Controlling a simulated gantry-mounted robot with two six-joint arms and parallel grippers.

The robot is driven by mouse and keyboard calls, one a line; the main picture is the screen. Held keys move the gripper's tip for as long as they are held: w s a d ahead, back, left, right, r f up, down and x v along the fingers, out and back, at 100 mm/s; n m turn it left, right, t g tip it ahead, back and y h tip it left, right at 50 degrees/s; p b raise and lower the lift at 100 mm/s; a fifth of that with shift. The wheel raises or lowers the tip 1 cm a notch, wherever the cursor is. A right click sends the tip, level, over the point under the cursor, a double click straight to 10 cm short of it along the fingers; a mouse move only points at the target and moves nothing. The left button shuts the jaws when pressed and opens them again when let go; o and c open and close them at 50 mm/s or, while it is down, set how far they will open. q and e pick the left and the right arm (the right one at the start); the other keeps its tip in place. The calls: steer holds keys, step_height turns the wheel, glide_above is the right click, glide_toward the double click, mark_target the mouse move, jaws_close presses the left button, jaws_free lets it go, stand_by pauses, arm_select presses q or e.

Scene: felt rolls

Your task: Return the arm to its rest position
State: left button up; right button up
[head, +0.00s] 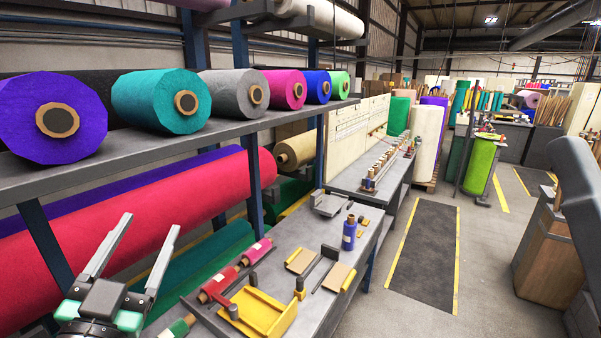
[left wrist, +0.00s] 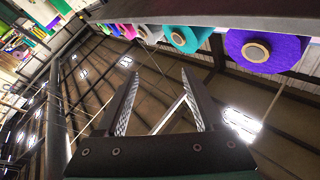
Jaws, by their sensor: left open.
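My left gripper (head: 151,223) is at the lower left of the head view, its two fingers spread apart and pointing up. It holds nothing. It is in front of the shelf rack, near a large red felt roll (head: 150,215). In the left wrist view the open fingers (left wrist: 158,74) point toward the ceiling, with empty space between them. My right gripper is not in view.
A grey upper shelf (head: 140,143) carries several coloured rolls, among them a purple roll (head: 20,118) and a teal roll (head: 150,95). A workbench (head: 300,235) with small rolls and a yellow tray (head: 262,315) stands right of the gripper. The aisle floor (head: 490,270) is clear.

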arm_select(q)
steer(key=s+d+r+n+t+h, duration=0.1)
steer(key=s+d+r+n+t, duration=0.15)
steer(key=s+r, duration=0.55)
steer(key=s+d+r+n+t+h, duration=0.15)
steer(key=s+r+t, duration=0.25)
steer(key=s+r, duration=0.4)
step_height(320, 180, up, 19)
steer(key=p, duration=1.9)
step_height(320, 180, down, 56)
steer(key=b, duration=5.6)
steer(key=shift+w+d+f+g, duration=0.2)
steer(key=shift+w+f+g, duration=0.05)
steer(key=shift+w+g, duration=0.1)
